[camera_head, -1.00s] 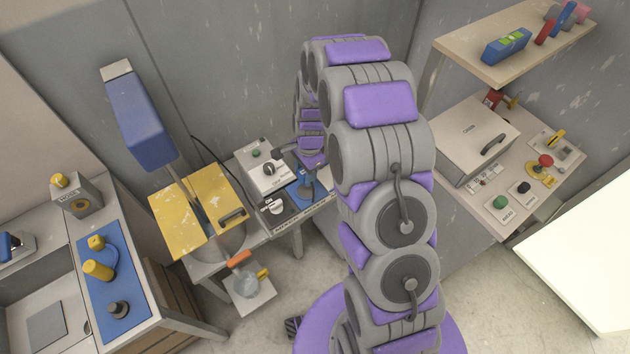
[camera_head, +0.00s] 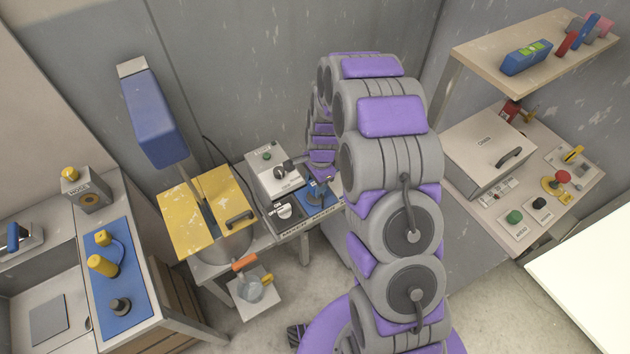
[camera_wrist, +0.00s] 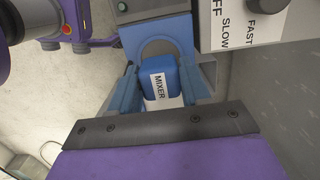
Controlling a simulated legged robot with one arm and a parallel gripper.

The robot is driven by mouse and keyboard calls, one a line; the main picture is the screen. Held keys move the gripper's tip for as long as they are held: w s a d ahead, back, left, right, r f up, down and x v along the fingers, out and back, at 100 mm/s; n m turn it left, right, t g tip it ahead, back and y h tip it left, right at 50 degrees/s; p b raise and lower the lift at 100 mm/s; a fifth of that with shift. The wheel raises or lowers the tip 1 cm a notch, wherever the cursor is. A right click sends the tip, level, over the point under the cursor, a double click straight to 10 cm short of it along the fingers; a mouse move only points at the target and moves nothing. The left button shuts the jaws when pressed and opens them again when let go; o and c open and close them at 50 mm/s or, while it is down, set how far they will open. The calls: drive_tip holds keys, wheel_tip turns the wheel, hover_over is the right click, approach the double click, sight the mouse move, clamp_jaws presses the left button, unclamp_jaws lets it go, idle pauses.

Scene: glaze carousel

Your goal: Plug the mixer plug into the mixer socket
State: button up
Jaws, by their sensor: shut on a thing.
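In the wrist view, my gripper (camera_wrist: 160,92) has its two blue fingers closed on the sides of a blue plug (camera_wrist: 186,70) with a white MIXER label. Behind the plug is a blue panel (camera_wrist: 132,40) with a grey round shape, partly covered by the plug. I cannot tell whether the plug touches it. In the head view, my gripper (camera_head: 319,181) is over a blue panel (camera_head: 313,202) on the bench beside the mixer. The plug cannot be made out there, and I cannot clearly identify the mixer socket.
A grey control box (camera_head: 275,178) with a dark knob stands left of my gripper; its FAST and SLOW lettering (camera_wrist: 245,25) is close at upper right in the wrist view. The yellow-lidded mixer (camera_head: 190,225) is farther left. The grey wall is close behind.

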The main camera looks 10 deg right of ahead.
drive_tip(key=shift+f+b, duration=0.4)
drive_tip(key=shift+f, duration=0.8)
drive_tip(key=shift+r+p, duration=0.1)
drive_tip(key=shift+p, duration=0.9)
idle(1.1)
drive_tip(key=shift+f, duration=0.6)
idle(0.4)
drive_tip(key=o, duration=1.1)
drive_tip(key=shift+o, duration=0.2)
drive_tip(key=shift+r, duration=0.1)
wheel_tip(320, 180, up, 17)
drive_tip(key=d+p, duration=0.2)
drive_tip(key=p, duration=0.1)
drive_tip(key=shift+w, duration=0.3)
